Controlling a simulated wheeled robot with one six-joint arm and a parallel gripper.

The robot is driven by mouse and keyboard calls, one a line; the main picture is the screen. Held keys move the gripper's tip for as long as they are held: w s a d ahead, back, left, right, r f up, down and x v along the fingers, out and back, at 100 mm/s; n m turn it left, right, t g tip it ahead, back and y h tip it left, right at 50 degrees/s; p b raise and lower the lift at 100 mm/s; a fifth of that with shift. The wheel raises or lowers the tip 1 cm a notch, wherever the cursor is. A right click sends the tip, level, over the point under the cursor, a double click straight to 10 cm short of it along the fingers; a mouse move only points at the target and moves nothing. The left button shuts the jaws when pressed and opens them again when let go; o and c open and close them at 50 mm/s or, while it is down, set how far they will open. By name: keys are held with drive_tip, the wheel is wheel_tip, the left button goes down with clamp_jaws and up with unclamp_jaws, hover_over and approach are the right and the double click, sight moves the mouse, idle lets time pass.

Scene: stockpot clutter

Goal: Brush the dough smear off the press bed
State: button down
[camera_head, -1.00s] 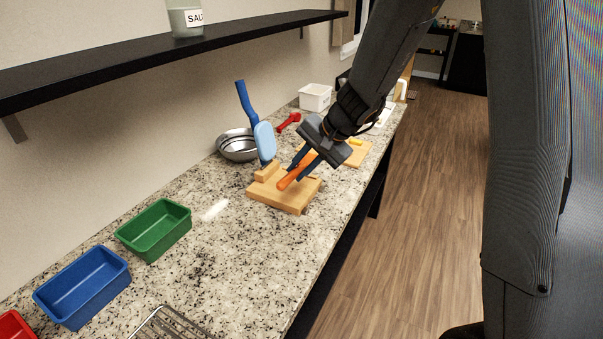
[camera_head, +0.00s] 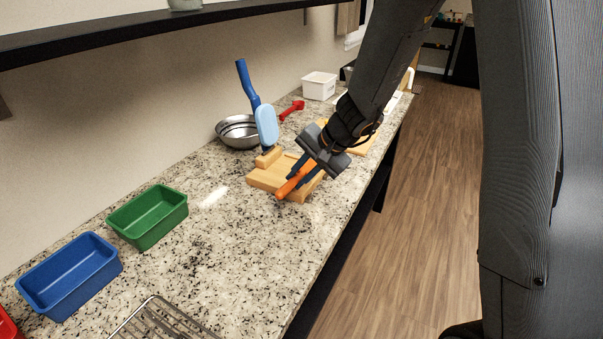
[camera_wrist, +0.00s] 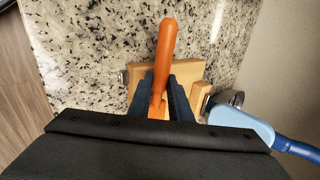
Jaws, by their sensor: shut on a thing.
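My gripper (camera_head: 307,177) is shut on an orange-handled tool (camera_head: 290,187), likely the brush. In the wrist view the orange handle (camera_wrist: 166,45) sticks out beyond the fingertips (camera_wrist: 160,92), and its working end is hidden by my gripper. The wooden press bed (camera_head: 265,181) lies on the counter under my gripper. Its light wood also shows in the wrist view (camera_wrist: 188,73). The press's upright blue lever (camera_head: 247,85) with a pale blue plate (camera_head: 267,125) stands at the bed's back edge, raised. I cannot make out a dough smear.
A metal bowl (camera_head: 236,133) and a red tool (camera_head: 292,109) lie behind the press, with a white bin (camera_head: 319,86) farther off. Green (camera_head: 148,216) and blue (camera_head: 69,276) bins and a wire rack (camera_head: 163,321) stand nearer. The counter between is clear. A dark shelf (camera_head: 120,36) hangs above.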

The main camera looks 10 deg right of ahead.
drive_tip(key=shift+w+a+p, duration=0.35)
drive_tip(key=shift+w+a, duration=0.3)
drive_tip(key=shift+a, duration=0.35)
drive_tip(key=shift+w+a+p, duration=0.1)
drive_tip(key=shift+a+p, duration=0.1)
drive_tip(key=shift+p, duration=0.1)
drive_tip(key=shift+d+f, duration=0.1)
drive_tip(key=shift+d, duration=0.15)
drive_tip(key=s+d+b, duration=0.1)
drive_tip(key=s+d, duration=0.1)
drive_tip(key=shift+d, duration=0.3)
drive_tip(key=shift+s+d+r, duration=0.2)
wheel_tip(320, 180, up, 8)
drive_tip(key=p, duration=0.5)
